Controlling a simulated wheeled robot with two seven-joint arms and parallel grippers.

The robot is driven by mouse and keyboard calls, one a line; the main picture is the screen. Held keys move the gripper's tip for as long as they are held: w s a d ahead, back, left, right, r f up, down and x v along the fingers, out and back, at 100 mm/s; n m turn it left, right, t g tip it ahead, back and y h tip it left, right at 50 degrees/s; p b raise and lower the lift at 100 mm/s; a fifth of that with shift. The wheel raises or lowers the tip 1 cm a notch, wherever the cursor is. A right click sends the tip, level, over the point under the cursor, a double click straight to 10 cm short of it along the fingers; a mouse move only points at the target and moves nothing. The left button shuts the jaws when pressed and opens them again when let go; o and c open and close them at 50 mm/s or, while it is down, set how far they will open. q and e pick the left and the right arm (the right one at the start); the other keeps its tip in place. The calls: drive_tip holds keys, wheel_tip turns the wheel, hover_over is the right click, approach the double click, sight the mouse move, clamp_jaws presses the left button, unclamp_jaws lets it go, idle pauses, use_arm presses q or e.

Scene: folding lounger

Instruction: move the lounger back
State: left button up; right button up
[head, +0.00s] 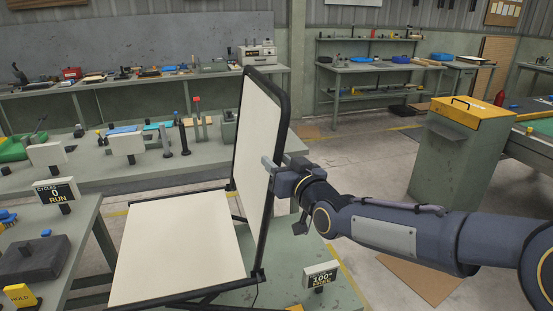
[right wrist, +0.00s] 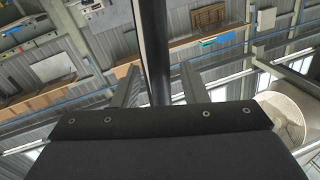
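The lounger has a cream seat panel (head: 178,245) lying flat and a cream backrest (head: 258,125) standing nearly upright, both in black tube frames. My right gripper (head: 271,172) is at the right edge of the backrest, about halfway up. In the right wrist view, a dark frame tube (right wrist: 156,45) runs between the two fingers of my right gripper (right wrist: 160,88). The fingers are apart, with a visible gap beside the tube, at least on the right. Whether the left finger touches it is unclear. My left gripper is out of view.
A sign reading "100° FREE" (head: 320,275) stands on the green surface right of the lounger. A sign reading "CYCLES 0 RUN" (head: 56,191) stands on the left table. A green cabinet with yellow top (head: 455,165) stands at right. Tool benches line the back.

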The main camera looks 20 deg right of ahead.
drive_tip(key=shift+w+a, duration=0.15)
drive_tip(key=shift+w, duration=0.4)
clamp_jaws()
drive_tip(key=shift+f, duration=0.1)
